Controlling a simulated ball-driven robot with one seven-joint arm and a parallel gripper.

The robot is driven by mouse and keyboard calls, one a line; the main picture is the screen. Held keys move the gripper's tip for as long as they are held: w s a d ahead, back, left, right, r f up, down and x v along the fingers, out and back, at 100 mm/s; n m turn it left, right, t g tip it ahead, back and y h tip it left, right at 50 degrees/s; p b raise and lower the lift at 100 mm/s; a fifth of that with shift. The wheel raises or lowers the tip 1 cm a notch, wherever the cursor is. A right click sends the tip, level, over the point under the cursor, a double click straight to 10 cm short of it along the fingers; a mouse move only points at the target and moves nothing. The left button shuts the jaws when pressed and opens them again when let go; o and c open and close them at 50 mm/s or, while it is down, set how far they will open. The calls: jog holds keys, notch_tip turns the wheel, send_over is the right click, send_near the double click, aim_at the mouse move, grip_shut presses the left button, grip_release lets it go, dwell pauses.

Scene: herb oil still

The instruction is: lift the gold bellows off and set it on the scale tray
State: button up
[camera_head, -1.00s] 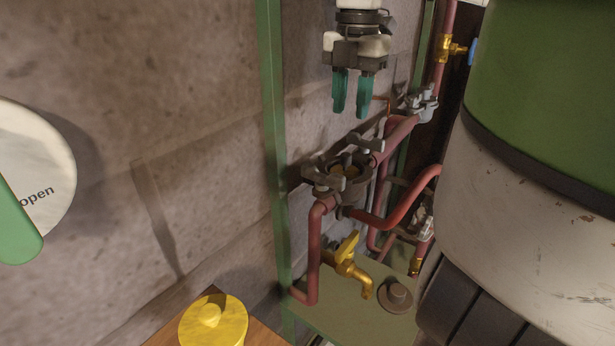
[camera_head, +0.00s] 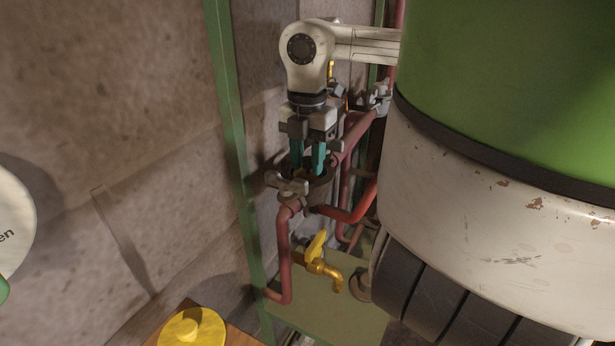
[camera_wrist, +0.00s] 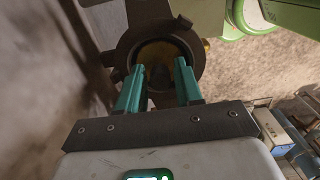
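A dark round clamp housing (camera_head: 322,192) sits on the red pipes beside the green post. In the wrist view its ring-shaped mouth (camera_wrist: 126,48) holds a shadowed gold piece (camera_wrist: 158,50), which looks like the gold bellows. The fingers mostly hide it in the head view. My gripper (camera_head: 307,168) points down over this mouth, its teal fingers at or just inside the rim. In the wrist view the fingers (camera_wrist: 160,66) are apart, on either side of the gold piece. I cannot tell whether they touch it. I cannot make out a scale tray.
A gold tap (camera_head: 320,264) juts out below the housing, above a green shelf (camera_head: 318,312). A yellow round knobbed thing (camera_head: 191,328) stands on a wooden surface (camera_head: 240,338) at lower left. A green post (camera_head: 232,130) and stone wall are close on the left.

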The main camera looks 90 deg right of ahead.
jog(key=shift+f, duration=0.1)
jog(key=shift+c, duration=0.2)
grip_shut()
